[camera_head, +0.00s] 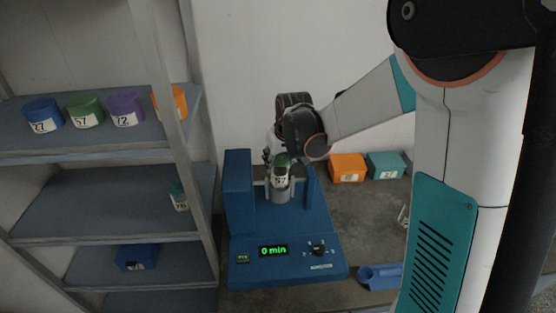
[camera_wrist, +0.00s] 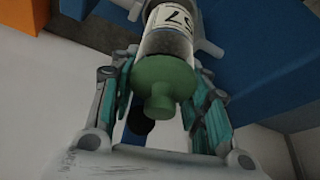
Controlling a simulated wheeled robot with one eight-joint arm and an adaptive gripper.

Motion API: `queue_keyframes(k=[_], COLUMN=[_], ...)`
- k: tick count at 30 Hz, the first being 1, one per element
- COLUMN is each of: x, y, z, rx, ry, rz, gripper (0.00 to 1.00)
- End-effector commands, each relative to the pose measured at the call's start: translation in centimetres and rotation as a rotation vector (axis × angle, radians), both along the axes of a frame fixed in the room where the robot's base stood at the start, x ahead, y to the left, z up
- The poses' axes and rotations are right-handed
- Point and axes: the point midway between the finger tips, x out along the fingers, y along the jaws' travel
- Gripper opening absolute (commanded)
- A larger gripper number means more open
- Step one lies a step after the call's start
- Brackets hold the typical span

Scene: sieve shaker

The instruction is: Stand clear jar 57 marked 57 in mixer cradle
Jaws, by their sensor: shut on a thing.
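Clear jar 57 (camera_head: 280,180) has a green stoppered top, dark contents and a white label reading 57. It is upright at the grey mixer cradle (camera_head: 280,196), its lower end hidden by the cradle's wall. In the wrist view the jar (camera_wrist: 168,40) shows its green lid toward the camera, with a grey cradle part around its far end. My gripper (camera_wrist: 165,100) is shut on the jar, one teal-padded finger on each side near the lid. In the head view my gripper (camera_head: 280,158) is above the cradle. I cannot tell if the jar touches the cradle's bottom.
The blue mixer (camera_head: 240,195) shows "0 min" and has a dial. Shelves at left hold blue (camera_head: 43,115), green (camera_head: 85,111), purple (camera_head: 125,110) and orange (camera_head: 172,102) containers and another small jar (camera_head: 179,198). Orange (camera_head: 347,168) and teal (camera_head: 386,166) boxes stand right of the mixer. A blue scoop (camera_head: 380,277) lies at front right.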

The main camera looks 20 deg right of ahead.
Motion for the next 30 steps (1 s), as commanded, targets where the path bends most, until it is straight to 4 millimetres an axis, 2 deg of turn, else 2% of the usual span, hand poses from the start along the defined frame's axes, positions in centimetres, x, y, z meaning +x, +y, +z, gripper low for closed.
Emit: queue_keyframes(k=[16, 30], x=[0.0, 0.0], y=[-0.1, -0.1], z=[-0.1, -1.2], rx=[-0.001, -0.001], ry=[0.000, 0.000], rz=[0.000, 0.000], gripper=[0.11, 0.11])
